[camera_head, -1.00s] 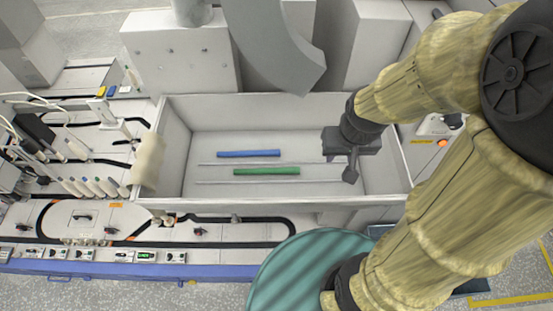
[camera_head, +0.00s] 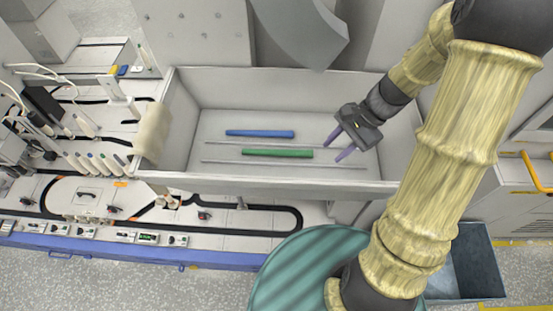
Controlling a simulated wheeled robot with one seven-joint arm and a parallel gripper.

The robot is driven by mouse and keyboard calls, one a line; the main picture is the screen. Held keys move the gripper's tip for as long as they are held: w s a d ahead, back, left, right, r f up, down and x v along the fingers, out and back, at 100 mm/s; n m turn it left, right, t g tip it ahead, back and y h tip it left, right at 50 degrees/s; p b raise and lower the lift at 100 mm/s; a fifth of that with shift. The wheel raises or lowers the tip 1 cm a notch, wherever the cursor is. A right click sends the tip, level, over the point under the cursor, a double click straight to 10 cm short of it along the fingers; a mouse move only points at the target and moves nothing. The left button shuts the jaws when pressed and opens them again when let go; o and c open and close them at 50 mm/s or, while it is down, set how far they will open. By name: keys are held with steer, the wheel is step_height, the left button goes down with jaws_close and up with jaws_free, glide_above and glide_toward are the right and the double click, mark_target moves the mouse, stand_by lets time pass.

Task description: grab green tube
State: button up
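The green tube (camera_head: 278,153) lies flat in the white tray (camera_head: 270,182), nearly level across the picture. A blue tube (camera_head: 260,134) lies behind it, roughly parallel and apart from it. My gripper (camera_head: 335,150) is over the right part of the tray, to the right of the green tube. Its two purple fingers are spread apart with nothing between them. They point down and left toward the tubes and do not appear to touch the green tube.
The tray walls surround the tubes. Thin rails (camera_head: 230,164) run along the tray floor. A cream block (camera_head: 153,137) sits at the tray's left wall. A grey curved part (camera_head: 305,35) hangs above the tray's back. A dark bin (camera_head: 468,262) stands at lower right.

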steer(key=w+f+m+t+y+b, duration=0.2)
steer(key=w+f+m+y+b, duration=0.2)
steer(key=w, duration=0.5)
step_height(320, 180, down, 2)
steer(key=m+y, duration=0.3)
steer(key=shift+w+f+m+y, duration=0.15)
steer(key=shift+w+m+y, duration=0.05)
steer(key=shift+m+y, duration=0.2)
steer(key=shift+f, duration=0.15)
steer(key=p, duration=0.1)
glide_toward(306, 151)
steer(key=x, duration=0.4)
steer(key=shift+s+a, duration=0.1)
steer(key=shift+a, duration=0.25)
steer(key=shift+p+x, duration=1.1)
steer(key=shift+x, duration=2.05)
steer(key=shift+d, duration=0.1)
